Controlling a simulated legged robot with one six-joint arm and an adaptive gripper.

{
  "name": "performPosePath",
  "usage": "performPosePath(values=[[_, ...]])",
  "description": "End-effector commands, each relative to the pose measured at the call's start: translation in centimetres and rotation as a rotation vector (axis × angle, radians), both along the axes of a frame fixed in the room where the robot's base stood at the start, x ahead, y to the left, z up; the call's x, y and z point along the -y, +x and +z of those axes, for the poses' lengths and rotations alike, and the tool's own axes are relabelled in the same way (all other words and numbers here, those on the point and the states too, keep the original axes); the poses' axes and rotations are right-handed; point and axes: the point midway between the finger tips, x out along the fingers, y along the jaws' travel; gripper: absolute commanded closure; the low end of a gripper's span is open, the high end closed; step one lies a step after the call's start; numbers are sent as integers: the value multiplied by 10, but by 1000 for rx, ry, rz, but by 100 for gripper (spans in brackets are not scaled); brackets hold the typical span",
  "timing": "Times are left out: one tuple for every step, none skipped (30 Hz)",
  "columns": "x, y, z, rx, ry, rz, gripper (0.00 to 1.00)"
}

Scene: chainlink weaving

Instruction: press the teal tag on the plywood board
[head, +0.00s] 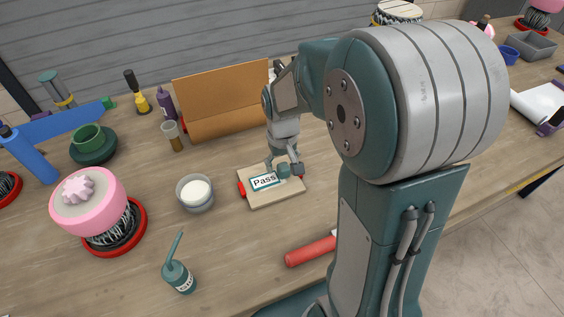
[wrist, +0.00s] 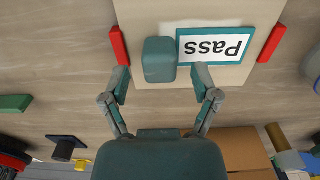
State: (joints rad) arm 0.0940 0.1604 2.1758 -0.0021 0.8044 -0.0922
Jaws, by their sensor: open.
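The plywood board (head: 262,200) lies on the workbench, with red pieces at two opposite edges, and fills the upper middle of the wrist view (wrist: 226,76). A teal-bordered white tag reading "Pass" (head: 265,181) lies on it; it shows upside down in the wrist view (wrist: 215,46). A rounded teal block (wrist: 159,60) is at the tag's left end in the wrist view. My gripper (wrist: 162,78) is open, its fingertips on either side of the block's near end with gaps. In the head view my gripper (head: 288,170) is over the board's right part. Exact fingertip height is unclear.
A clear jar with white contents (head: 195,193) stands left of the board. A brown folder-like stand (head: 228,103) is behind it. A red-handled tool (head: 310,251) and a teal bottle (head: 178,275) are in front. Bare bench lies between the jar and board.

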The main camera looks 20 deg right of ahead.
Motion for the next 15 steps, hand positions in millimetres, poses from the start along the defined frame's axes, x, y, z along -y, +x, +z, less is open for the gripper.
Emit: performPosePath(values=[[0,0,1,0,0,0,21],[0,0,2,1,0,0,21],[0,1,5,2,0,0,21],[0,1,8,3,0,0,21],[0,1,12,3,0,0,21],[0,1,19,5,-1,0,21],[0,1,24,4,0,0,21],[0,1,30,6,-1,0,21],[0,1,39,6,-1,0,21],[0,1,45,5,-1,0,21],[0,2,52,6,-1,0,21],[0,1,60,6,-1,0,21],[0,1,66,5,-1,0,21],[0,2,73,6,-1,0,21],[0,2,81,5,-1,0,21]])
